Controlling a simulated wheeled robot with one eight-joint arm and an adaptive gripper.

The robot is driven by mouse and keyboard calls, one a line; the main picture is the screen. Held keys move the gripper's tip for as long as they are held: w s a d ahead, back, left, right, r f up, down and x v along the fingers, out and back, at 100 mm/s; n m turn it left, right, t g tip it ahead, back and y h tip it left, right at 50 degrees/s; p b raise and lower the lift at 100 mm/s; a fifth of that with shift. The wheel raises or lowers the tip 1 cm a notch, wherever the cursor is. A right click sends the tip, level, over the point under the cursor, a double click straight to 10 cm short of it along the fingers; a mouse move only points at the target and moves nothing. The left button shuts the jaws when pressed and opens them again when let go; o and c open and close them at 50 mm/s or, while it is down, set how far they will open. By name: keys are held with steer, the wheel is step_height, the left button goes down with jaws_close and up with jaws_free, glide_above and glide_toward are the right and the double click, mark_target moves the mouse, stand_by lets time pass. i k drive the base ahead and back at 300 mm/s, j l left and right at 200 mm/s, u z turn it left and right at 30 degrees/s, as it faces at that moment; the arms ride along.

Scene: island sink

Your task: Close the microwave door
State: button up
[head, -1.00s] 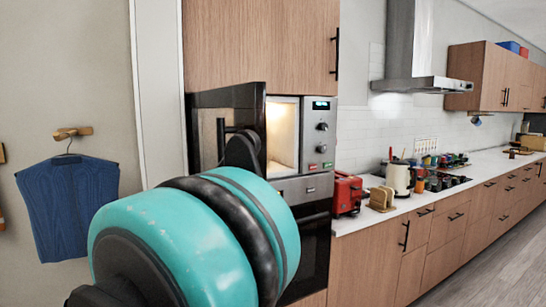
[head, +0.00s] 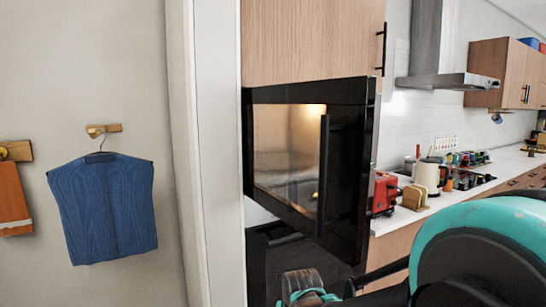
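The microwave door (head: 345,130) is a black-framed glass panel with a vertical black handle (head: 323,175) near its right side. It stands ajar, its right edge swung out toward me, and it covers most of the microwave's front. The lit inside shows through the glass. My gripper (head: 303,290) appears only in part at the bottom edge, below the door and in front of the dark oven. Its fingers cannot be made out, and I cannot tell whether it touches the door.
A white wall post (head: 218,150) stands left of the microwave. A blue garment (head: 103,208) and an orange cloth (head: 12,200) hang on the left wall. At right, a red toaster (head: 384,192) and a cream kettle (head: 427,177) stand on the counter. My teal arm link fills the lower right.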

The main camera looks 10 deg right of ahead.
mark_target(274, 176)
steer(key=k+j+z, duration=0.45)
steer(key=k+z, duration=0.25)
steer(key=k, duration=0.45)
